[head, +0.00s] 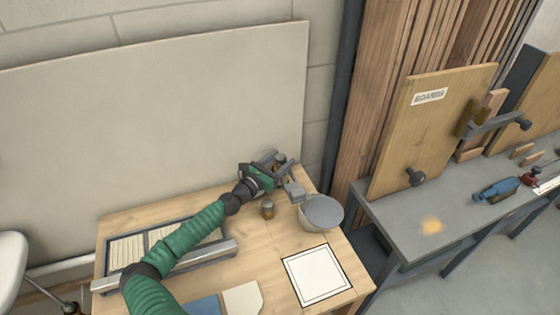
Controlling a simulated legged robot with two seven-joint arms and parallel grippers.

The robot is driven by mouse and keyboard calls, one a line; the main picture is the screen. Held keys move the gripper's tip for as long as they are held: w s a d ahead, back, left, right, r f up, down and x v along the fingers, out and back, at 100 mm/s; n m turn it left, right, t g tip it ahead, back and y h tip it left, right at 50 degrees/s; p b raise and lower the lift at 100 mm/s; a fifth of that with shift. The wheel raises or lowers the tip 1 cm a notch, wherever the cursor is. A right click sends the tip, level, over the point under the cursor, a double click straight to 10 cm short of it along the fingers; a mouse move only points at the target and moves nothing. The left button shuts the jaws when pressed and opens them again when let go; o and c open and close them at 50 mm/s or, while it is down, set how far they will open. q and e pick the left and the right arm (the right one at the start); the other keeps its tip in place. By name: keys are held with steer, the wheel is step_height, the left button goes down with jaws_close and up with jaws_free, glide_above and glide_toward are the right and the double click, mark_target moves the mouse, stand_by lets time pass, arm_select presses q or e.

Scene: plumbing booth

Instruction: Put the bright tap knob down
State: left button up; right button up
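My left gripper (272,172) is over the back right part of the wooden table (250,262), at the end of my green arm. Its fingers are small and partly hidden by its own body, so I cannot tell whether they are open or shut. Grey metal parts and a small brownish bit show around the fingertips; I cannot tell whether the tap knob is among them. A small brass-coloured knob-like piece (267,210) stands upright on the table just in front of the gripper, apart from it. My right gripper is not in view.
A round pale bowl with a grey top (321,212) stands right of the brass piece. A white black-bordered square (317,275) lies at the front right. A slatted tray (128,252) is at left, partly behind my arm. A grey bench (400,215) stands farther right.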

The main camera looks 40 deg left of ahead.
arm_select(q)
steer(key=shift+s+d+r, duration=0.1)
steer(key=shift+d+r, duration=0.2)
steer(key=shift+d, duration=0.05)
steer(key=s, duration=1.1)
steer(key=shift+s+d, duration=0.2)
steer(key=shift+s, duration=0.2)
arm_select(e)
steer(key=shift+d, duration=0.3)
arm_select(q)
steer(key=shift+a+f, duration=0.1)
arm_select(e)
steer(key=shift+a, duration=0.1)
